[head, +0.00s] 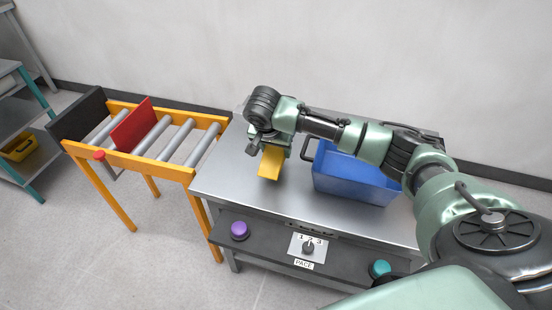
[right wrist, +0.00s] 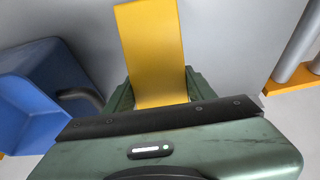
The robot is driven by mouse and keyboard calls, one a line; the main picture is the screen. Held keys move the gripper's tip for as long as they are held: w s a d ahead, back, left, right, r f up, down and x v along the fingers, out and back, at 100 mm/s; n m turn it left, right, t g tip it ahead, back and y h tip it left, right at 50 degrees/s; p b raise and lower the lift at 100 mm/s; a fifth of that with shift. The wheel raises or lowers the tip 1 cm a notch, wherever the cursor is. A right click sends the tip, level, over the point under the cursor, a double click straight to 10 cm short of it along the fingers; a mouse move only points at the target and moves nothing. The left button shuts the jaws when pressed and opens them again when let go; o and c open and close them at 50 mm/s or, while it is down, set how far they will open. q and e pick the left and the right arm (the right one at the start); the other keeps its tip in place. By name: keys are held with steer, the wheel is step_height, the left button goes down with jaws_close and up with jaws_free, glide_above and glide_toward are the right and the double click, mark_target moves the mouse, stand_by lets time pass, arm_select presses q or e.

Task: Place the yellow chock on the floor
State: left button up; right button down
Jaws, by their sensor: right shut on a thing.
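The yellow chock (head: 271,163) is held in my right gripper (head: 265,146), over the left part of the steel table (head: 230,172). The chock (right wrist: 152,50) also shows in the right wrist view, sticking out from between the jaws. My right gripper is shut on it; the fingertips are mostly hidden. I cannot tell whether the chock touches the table top. The grey floor (head: 165,255) shows at the left and in front of the table. My left gripper is not in view.
A blue bin (head: 350,182) stands on the table, right of the gripper. A yellow-framed roller conveyor (head: 150,160) with a red plate (head: 131,126) adjoins the table's left side. The front panel has a purple button (head: 239,230), a dial (head: 308,246) and a teal button (head: 380,268).

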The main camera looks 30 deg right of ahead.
mark_target(276, 159)
step_height(276, 159, down, 4)
steer(key=shift+f, duration=0.15)
stand_by(0.3)
steer(key=c, duration=0.5)
jaws_free()
steer(key=shift+f, duration=0.1)
